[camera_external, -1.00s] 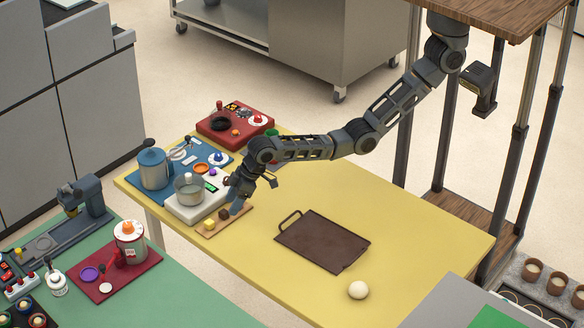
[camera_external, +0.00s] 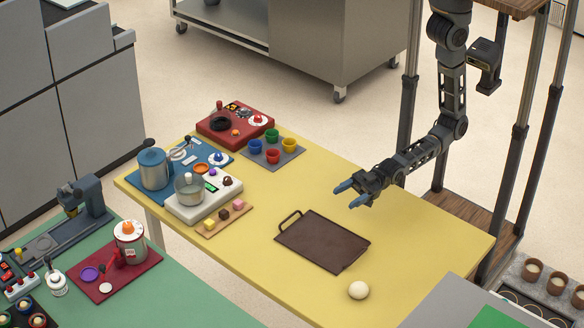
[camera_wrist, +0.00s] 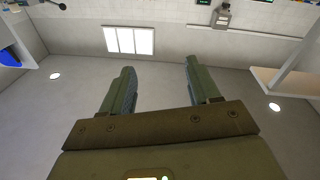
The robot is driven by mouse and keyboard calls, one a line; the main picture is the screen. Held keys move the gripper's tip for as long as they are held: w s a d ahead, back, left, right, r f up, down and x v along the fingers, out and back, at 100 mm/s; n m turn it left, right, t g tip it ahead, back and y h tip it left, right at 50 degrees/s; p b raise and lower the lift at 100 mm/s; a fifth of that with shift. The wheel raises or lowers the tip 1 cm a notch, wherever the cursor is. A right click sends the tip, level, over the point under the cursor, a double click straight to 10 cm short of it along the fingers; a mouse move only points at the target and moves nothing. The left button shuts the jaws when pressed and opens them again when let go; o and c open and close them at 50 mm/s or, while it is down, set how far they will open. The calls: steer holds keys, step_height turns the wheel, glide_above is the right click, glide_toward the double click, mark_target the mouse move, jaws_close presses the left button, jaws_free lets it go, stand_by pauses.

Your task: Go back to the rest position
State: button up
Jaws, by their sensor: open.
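My gripper (camera_external: 351,193) is open and empty. It is in the air above the right part of the yellow table, over the far right side of the dark brown tray, with its blue-tipped fingers pointing left. In the wrist view my gripper's two fingers (camera_wrist: 159,88) are spread well apart with nothing between them.
The brown tray (camera_external: 322,242) and a pale ball (camera_external: 358,290) lie on the yellow table (camera_external: 430,230). A wooden-topped rack (camera_external: 470,220) stands close by on the right.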

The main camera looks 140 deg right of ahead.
steer(key=s+f+g, duration=0.1)
steer(key=s, duration=0.6)
steer(key=s+f+m+g+b, duration=0.1)
steer(key=s+f, duration=0.1)
steer(key=s, duration=0.5)
steer(key=s+f+h+b, duration=0.1)
steer(key=s+f, duration=0.1)
steer(key=s, duration=0.5)
steer(key=shift+m+g, duration=0.3)
steer(key=shift+g, duration=0.1)
steer(key=s+d+g+b, duration=0.2)
steer(key=s+g+b, duration=0.1)
steer(key=s, duration=1.1)
steer(key=a+y+b, duration=0.1)
steer(key=b, duration=0.1)
steer(key=s+a+f+t+b, duration=0.1)
steer(key=b, duration=0.2)
steer(key=s+a+y+b, duration=0.1)
steer(key=a+b, duration=0.1)
steer(key=shift+f+t+y+b, duration=0.3)
steer(key=shift+f+b, duration=0.05)
